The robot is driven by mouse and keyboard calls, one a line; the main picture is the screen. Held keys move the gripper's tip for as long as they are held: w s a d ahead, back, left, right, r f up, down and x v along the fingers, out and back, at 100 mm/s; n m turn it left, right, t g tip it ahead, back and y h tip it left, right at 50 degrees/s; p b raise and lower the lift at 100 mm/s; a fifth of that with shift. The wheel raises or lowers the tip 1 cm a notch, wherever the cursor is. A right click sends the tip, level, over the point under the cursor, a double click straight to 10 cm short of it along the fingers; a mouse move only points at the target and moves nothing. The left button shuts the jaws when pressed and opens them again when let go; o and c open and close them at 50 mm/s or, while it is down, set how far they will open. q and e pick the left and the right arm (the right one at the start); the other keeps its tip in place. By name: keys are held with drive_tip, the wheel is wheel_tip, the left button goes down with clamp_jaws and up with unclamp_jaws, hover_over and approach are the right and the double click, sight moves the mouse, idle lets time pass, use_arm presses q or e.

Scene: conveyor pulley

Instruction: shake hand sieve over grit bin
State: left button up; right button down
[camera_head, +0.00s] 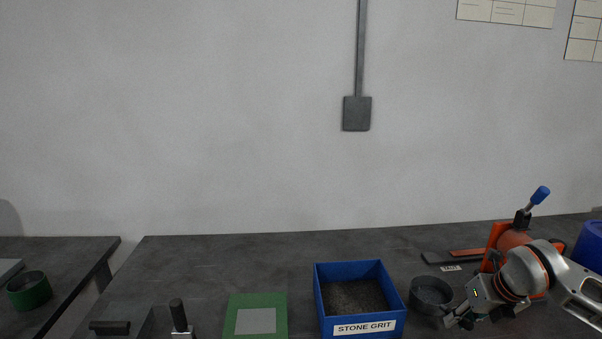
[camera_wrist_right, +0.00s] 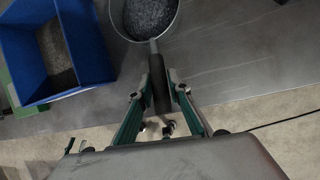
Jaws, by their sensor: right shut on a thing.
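The hand sieve (camera_head: 428,308) is a dark round bowl just right of the grit bin in the head view. In the right wrist view the sieve (camera_wrist_right: 126,36) has a pale rim, grey grit inside and a dark handle (camera_wrist_right: 160,82). My right gripper (camera_head: 456,319) is shut on that handle; its fingers (camera_wrist_right: 156,90) lie on either side of it. I cannot tell whether the sieve touches the bench. The grit bin (camera_head: 388,320) is an open blue box labelled STONE GRIT with dark grit inside; the bin (camera_wrist_right: 88,40) is left of the sieve in the wrist view. My left gripper is not in view.
An orange device with a blue-tipped lever (camera_head: 540,195) stands behind my right arm. A green ring (camera_head: 30,292) sits on the left table. The bench behind the pad is clear.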

drive_tip(key=shift+r+p, duration=0.8)
drive_tip(key=shift+r, duration=0.45)
drive_tip(key=shift+r+p, duration=1.1)
drive_tip(key=shift+r, duration=0.4)
drive_tip(key=shift+r+p, duration=1.05)
drive_tip(key=shift+r, duration=0.4)
